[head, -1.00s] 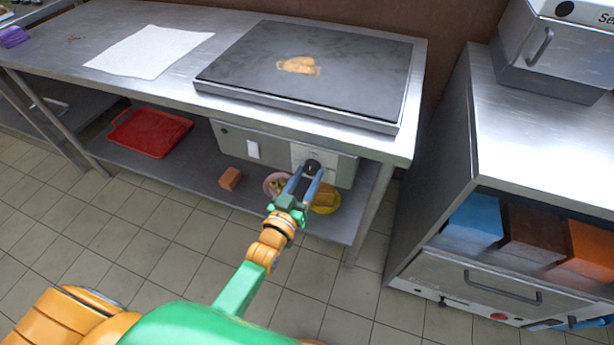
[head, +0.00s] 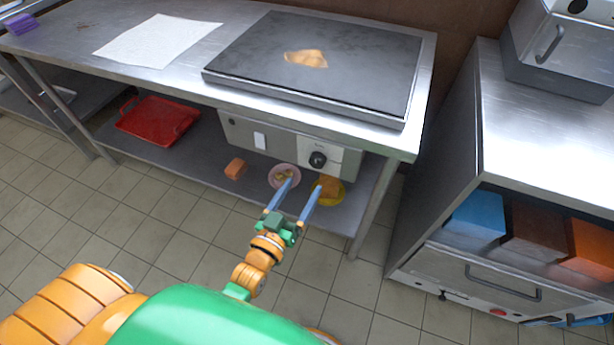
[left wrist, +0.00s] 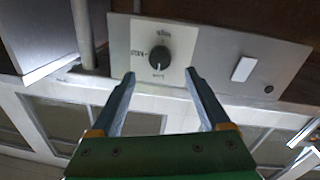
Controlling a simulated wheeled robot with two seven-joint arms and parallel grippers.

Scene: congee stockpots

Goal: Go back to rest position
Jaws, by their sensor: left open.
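My left gripper (head: 301,190) is open and empty, in front of the griddle's control panel. In the left wrist view its two blue fingers (left wrist: 160,75) stand apart below the black knob (left wrist: 159,58), with a clear gap between fingers and knob. In the head view the black knob (head: 318,159) sits on the panel under the griddle (head: 340,50). A piece of brownish food (head: 306,58) lies on the griddle plate. My right gripper is not in view.
The steel table (head: 75,48) holds a white sheet (head: 158,38). Its lower shelf carries a red tray (head: 157,121), an orange-brown block (head: 235,169), a pink bowl (head: 284,170) and a yellow bowl (head: 330,197). A steel cabinet (head: 440,160) stands at right. Tiled floor (head: 150,220) is clear in front.

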